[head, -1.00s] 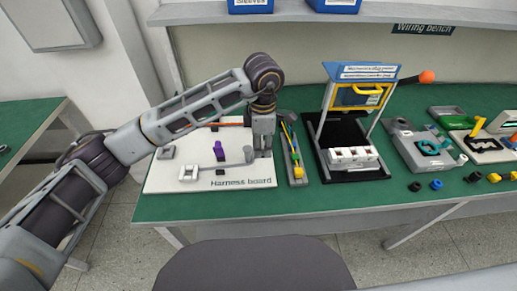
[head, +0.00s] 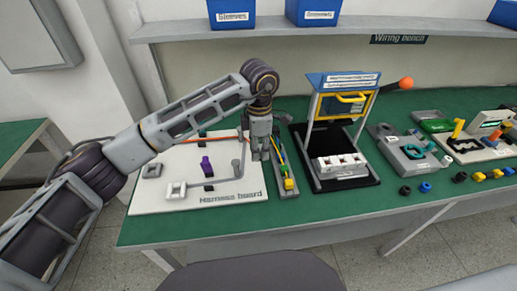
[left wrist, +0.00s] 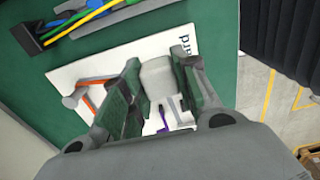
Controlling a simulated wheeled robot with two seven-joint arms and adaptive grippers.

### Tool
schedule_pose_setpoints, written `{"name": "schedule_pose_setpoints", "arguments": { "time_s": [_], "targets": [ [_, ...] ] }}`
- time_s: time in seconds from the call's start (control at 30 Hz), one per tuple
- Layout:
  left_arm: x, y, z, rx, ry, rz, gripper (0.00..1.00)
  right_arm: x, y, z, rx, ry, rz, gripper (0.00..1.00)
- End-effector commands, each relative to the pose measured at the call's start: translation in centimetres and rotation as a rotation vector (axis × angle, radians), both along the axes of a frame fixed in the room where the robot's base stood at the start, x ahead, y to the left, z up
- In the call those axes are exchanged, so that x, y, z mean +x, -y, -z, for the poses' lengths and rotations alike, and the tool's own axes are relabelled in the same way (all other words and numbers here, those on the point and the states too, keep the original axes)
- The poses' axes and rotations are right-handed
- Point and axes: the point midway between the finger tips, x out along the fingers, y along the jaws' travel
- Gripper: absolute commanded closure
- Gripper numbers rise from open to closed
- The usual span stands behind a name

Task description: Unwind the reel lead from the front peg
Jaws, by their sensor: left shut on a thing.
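The white harness board (head: 145,205) lies on the green bench at the left. A grey lead (head: 212,183) runs over its front part from a pale square block (head: 176,190) to a round-topped grey peg (head: 236,164). My left gripper (head: 261,156) points down at the board's right edge, right of that peg. In the left wrist view, the left fingers (left wrist: 155,95) close around a pale grey block (left wrist: 157,77), which seems to be the lead's end. The fingers hide it in the head view. My right gripper is not in view.
Right of my gripper lie a narrow tray (head: 290,192) of coloured wires and a black-based fixture (head: 350,185). Bare green bench shows along the front edge.

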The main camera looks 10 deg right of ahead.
Motion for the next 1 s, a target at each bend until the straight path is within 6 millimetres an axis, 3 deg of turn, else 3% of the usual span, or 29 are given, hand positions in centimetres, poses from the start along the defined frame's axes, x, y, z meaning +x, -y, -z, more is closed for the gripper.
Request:
{"name": "schedule_pose_setpoints", "arguments": {
  "time_s": [1.0],
  "targets": [
    [7.2, 0.5, 0.0, 0.000, 0.000, -0.002, 0.94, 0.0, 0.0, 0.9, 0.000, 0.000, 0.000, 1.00]
  ]
}}
